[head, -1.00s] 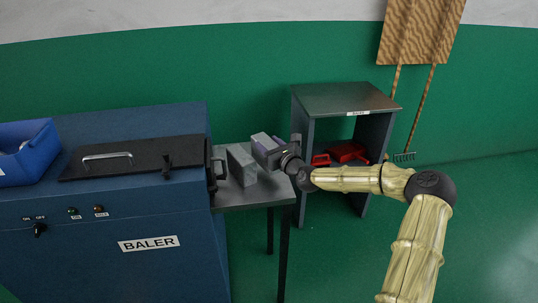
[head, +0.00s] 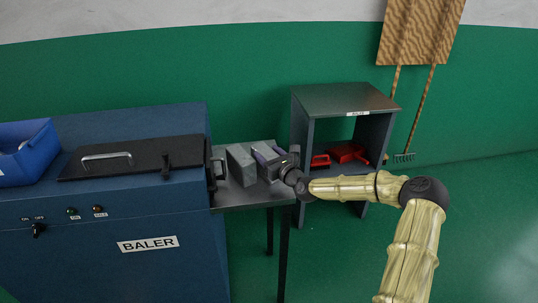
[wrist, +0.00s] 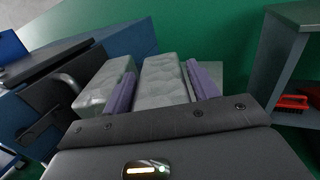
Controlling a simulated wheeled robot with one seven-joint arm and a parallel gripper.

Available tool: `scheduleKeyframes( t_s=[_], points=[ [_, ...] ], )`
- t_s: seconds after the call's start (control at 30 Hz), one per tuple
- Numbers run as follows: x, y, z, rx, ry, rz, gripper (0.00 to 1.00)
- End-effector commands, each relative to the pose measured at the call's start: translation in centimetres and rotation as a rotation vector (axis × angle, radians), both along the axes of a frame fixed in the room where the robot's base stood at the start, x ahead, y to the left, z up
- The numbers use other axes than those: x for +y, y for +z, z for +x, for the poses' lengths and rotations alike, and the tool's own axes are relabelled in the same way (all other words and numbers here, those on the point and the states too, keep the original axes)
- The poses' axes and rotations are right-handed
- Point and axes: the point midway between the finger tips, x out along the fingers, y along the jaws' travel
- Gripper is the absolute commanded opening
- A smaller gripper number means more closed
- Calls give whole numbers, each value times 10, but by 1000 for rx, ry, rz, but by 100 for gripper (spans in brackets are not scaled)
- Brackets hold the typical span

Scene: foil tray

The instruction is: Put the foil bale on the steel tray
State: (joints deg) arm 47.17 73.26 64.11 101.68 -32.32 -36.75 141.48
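One grey, quilted foil bale sits between the purple pads of my gripper (head: 268,157); in the wrist view this bale (wrist: 164,80) fills the space between both pads. The gripper is low over the grey metal side table (head: 255,198); whether the held bale touches the table is hidden. A second grey block (head: 240,165) stands on that table just left of the gripper, and shows left of the left pad in the wrist view (wrist: 98,92). To the right, a stand has a flat, empty grey metal top (head: 340,97) with a small label.
The blue baler (head: 110,220) with its black lid (head: 135,158) adjoins the side table on the left. A blue bin (head: 25,160) sits on it. Red items (head: 345,154) lie on the stand's lower shelf.

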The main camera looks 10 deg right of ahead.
Motion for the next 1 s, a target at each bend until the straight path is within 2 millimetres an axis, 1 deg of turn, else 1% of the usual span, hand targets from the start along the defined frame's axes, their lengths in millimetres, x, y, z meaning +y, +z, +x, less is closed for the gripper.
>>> scheduleKeyframes(
  t_s=[0.23, 0.37, 0.47, 0.8, 0.9, 1.0],
  points=[
    [0, 4, 0, 0, 0, -1, 59],
    [-5, 2, -11, 2, 0, 1, 59],
    [-11, 2, -24, 2, -2, 1, 59],
    [-36, 2, -83, 2, -2, 4, 59],
    [-41, 2, -98, 1, -1, 2, 59],
    [-44, 2, -107, 1, 0, 2, 59]
  ],
)
